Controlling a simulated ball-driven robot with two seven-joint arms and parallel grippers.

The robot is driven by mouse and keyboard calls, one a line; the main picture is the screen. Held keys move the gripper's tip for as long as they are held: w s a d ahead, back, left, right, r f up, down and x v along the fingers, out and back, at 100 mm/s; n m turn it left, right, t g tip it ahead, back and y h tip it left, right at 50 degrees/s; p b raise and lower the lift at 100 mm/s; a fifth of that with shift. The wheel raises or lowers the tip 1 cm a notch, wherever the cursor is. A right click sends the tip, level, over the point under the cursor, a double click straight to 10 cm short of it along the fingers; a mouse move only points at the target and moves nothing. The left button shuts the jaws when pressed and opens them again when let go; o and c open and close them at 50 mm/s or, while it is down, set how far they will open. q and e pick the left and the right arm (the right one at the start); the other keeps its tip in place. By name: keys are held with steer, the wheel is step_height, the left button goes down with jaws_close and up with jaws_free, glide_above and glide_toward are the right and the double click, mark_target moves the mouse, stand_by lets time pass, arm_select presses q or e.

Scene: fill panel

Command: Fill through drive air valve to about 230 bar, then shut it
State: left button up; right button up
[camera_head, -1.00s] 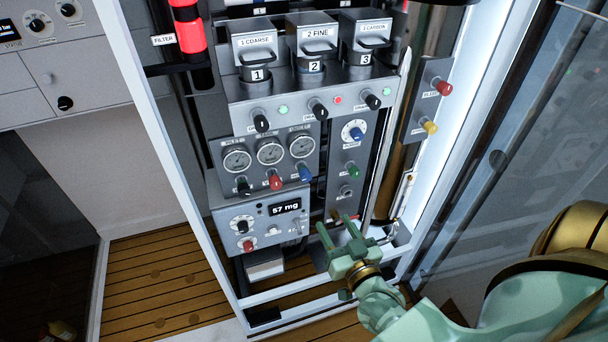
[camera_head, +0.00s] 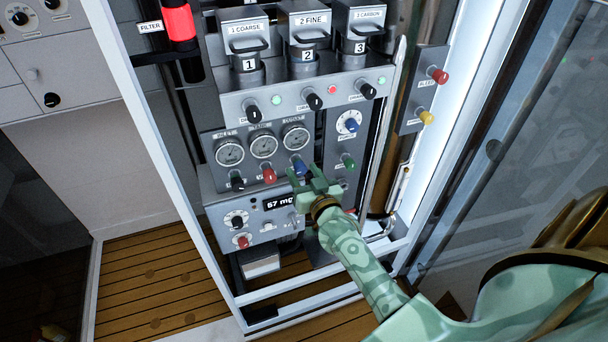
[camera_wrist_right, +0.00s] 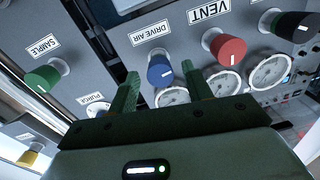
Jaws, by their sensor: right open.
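The blue drive air knob (camera_head: 299,166) sits on the panel below the row of gauges. In the wrist view the blue knob (camera_wrist_right: 160,70), labelled DRIVE AIR, appears between my two green fingers. My right gripper (camera_head: 303,174) is open in front of it; I cannot tell whether a finger touches the knob. The red VENT knob (camera_wrist_right: 228,48) is just right of it. The three round gauges, left (camera_head: 230,152), middle (camera_head: 263,145) and right (camera_head: 295,138), show, but their needles are too small to read. My left gripper is not in view.
The green SAMPLE knob (camera_wrist_right: 42,78) is left of my fingers in the wrist view. A display (camera_head: 281,202) reading 57 mg lies below. Red (camera_head: 438,76) and yellow (camera_head: 426,118) knobs stand on the right side plate. A white frame post borders each side.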

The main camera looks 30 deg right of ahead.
steer(key=c, duration=1)
